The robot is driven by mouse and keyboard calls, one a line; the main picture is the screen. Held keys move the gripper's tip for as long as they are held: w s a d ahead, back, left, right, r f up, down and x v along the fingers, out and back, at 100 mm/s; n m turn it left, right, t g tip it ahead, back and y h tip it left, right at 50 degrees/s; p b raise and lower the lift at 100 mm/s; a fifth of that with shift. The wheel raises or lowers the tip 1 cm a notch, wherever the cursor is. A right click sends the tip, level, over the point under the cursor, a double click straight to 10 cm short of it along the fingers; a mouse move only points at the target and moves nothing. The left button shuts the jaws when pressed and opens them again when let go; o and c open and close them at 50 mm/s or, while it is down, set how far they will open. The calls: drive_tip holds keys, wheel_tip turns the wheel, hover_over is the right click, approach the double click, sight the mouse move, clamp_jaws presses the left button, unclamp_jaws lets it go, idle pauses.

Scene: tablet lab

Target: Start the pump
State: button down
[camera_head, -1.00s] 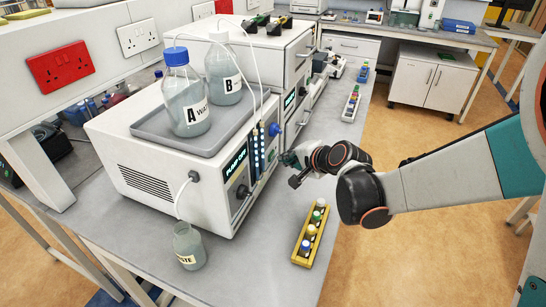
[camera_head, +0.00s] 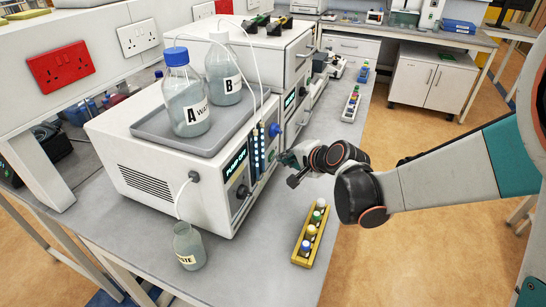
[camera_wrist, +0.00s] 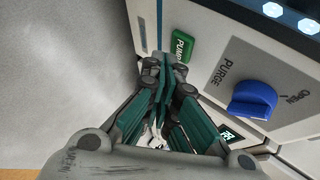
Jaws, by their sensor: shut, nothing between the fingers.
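The pump (camera_head: 150,150) is a white box unit on the bench in the head view. Its display (camera_head: 235,162) reads "PUMP OFF". In the wrist view a green button labelled "PUMP" (camera_wrist: 184,46) sits on the front panel, and a blue purge knob (camera_wrist: 252,97) is to its right, beside the word "OPEN". My gripper (camera_wrist: 170,66) is shut and empty, its fingertips right at the green button's lower edge. I cannot tell whether they touch it. In the head view my gripper (camera_head: 284,159) is at the right side of the pump's front, partly hidden by the wrist.
Bottles A (camera_head: 186,100) and B (camera_head: 223,75) stand in a grey tray (camera_head: 150,130) on the pump, with tubing. A waste bottle (camera_head: 188,246) stands at the front. A yellow vial rack (camera_head: 303,258) lies below my wrist.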

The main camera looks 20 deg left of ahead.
drive_tip(key=shift+a, duration=0.15)
idle(0.4)
drive_tip(key=shift+a, duration=0.3)
idle(0.5)
drive_tip(key=shift+d, duration=0.45)
drive_tip(key=shift+d, duration=0.1)
drive_tip(key=shift+s+d+b, duration=0.15)
drive_tip(key=shift+s+d, duration=0.1)
drive_tip(key=shift+d, duration=1.2)
drive_tip(key=shift+s+d+b, duration=0.15)
drive_tip(key=shift+s+d, duration=0.05)
drive_tip(key=shift+d, duration=1.25)
